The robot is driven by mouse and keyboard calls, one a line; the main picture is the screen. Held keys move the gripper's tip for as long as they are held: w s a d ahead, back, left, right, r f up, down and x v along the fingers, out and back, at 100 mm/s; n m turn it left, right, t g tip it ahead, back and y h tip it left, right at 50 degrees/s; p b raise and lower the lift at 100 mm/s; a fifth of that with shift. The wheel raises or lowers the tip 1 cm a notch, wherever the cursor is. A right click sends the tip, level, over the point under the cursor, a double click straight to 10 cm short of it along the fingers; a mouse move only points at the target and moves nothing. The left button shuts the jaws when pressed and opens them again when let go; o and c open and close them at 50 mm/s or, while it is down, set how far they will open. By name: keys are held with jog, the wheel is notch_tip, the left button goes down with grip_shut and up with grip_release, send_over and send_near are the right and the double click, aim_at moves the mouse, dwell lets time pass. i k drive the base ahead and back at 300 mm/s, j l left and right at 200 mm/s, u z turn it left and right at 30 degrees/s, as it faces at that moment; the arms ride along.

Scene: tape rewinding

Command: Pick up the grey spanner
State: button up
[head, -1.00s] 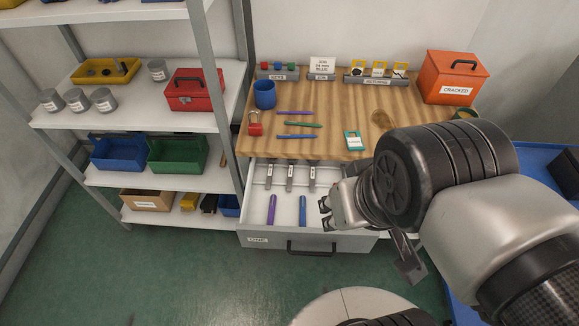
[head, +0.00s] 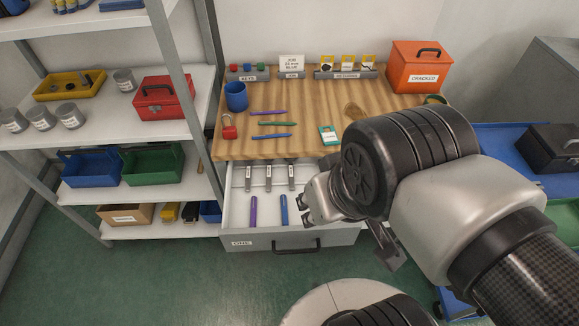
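In the head view, several slim tools lie in the open drawer (head: 236,212). A purple one (head: 253,211) and a blue one (head: 284,210) lie in its front part. Three grey, labelled strips stand at its back: left (head: 249,178), middle (head: 268,178) and right (head: 292,177). I cannot tell whether any of these is the grey spanner or a holder. My gripper (head: 306,208) is above the drawer's right side, right of the blue tool. Its dark fingertips look apart, with nothing seen between them. My wrist and arm hide the drawer's right part.
The wooden bench (head: 300,111) above the drawer carries purple, green and blue tools, a blue mug (head: 236,97), a red padlock (head: 229,129) and an orange box (head: 419,67). Shelves with bins stand left. A blue surface with a black box (head: 553,147) is right. Green floor lies in front.

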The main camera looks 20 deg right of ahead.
aim_at(269, 175)
jog(key=k, duration=0.25)
jog(key=k+z, duration=0.15)
jog(key=z, duration=0.25)
jog(key=k+z, duration=0.1)
jog(key=z, duration=0.25)
jog(key=k+l+z, duration=0.15)
jog(key=z, duration=0.25)
jog(key=j+z, duration=0.4)
jog(key=i+j+z, duration=0.1)
jog(key=j+z, duration=0.7)
jog(key=k+j+z, duration=0.15)
jog(key=j+z, duration=0.25)
jog(key=k+j, duration=0.1)
jog(key=j, duration=0.25)
jog(key=k+j, duration=0.15)
jog(key=j, duration=0.15)
jog(key=k+j, duration=0.1)
jog(key=j, duration=0.25)
jog(key=k+j, duration=0.15)
jog(key=j, duration=0.15)
